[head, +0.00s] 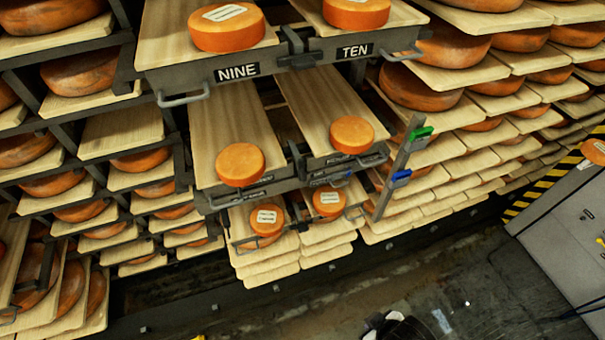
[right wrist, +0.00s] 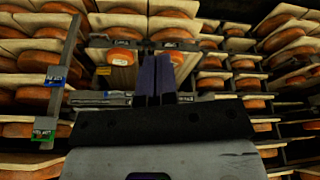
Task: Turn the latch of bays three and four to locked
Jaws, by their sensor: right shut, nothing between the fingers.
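The upper tray pair reads NINE (head: 237,72) and TEN (head: 355,51), with a dark latch bar (head: 300,59) lying across the gap between their fronts. Below it is another pair, a left tray (head: 215,125) and a right tray (head: 312,100), each bearing a plain orange wheel. Their front labels are too small to read, and a small dark latch (head: 330,180) sits between the fronts. I cannot tell which bays are three and four. My right gripper (head: 400,328) shows partly at the bottom edge, away from the trays. In the right wrist view its fingers (right wrist: 159,80) are shut and empty, pointing towards the rack.
A post (head: 398,165) with a green tag (head: 420,133) and a blue tag (head: 400,175) stands right of the trays. Wire handles, such as the left one (head: 183,98), stick out in front. A grey cabinet (head: 565,240) stands at right. The floor (head: 300,325) before the rack is open.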

